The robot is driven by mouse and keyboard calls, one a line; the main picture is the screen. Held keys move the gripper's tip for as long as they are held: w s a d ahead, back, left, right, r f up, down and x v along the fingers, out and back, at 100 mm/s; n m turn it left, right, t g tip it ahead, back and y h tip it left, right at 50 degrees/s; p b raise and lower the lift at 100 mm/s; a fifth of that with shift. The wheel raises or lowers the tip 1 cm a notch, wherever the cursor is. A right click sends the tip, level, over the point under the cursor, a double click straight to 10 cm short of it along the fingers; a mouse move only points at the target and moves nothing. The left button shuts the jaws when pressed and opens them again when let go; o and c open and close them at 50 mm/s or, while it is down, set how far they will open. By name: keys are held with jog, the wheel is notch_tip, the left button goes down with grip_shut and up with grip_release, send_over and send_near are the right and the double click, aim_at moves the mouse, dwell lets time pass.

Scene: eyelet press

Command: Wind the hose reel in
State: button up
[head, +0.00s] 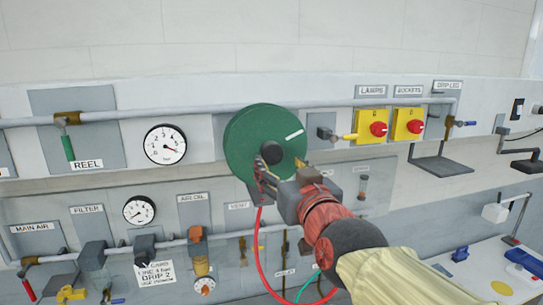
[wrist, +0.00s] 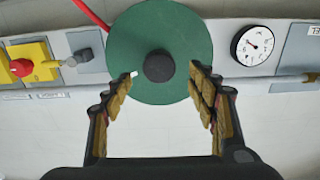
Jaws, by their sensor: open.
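The hose reel is a green disc (head: 245,140) on the wall panel, with a dark round hub (head: 272,153) at its centre and a white mark near its upper right edge. A red hose (head: 258,255) hangs from it in a loop. My gripper (head: 268,183) is in front of the reel's lower part and hides some of it. In the wrist view the reel (wrist: 150,30) lies beyond the fingertips, with the hub (wrist: 159,66) between them. My gripper (wrist: 166,72) is open, with nothing seen between its fingers.
A REEL valve with a green handle (head: 68,147) and a pressure gauge (head: 165,144) are left of the reel. Yellow switch boxes with red knobs (head: 379,129) are to its right. A grey pipe (head: 320,104) runs along the panel. Filters and valves line the lower panel.

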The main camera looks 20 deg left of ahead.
aim_at(273, 157)
jog(key=shift+p+x, duration=0.9)
jog(key=shift+x, duration=3)
jog(key=shift+d, duration=0.1)
jog(key=c, duration=0.3)
jog(key=c, duration=1.1)
grip_shut()
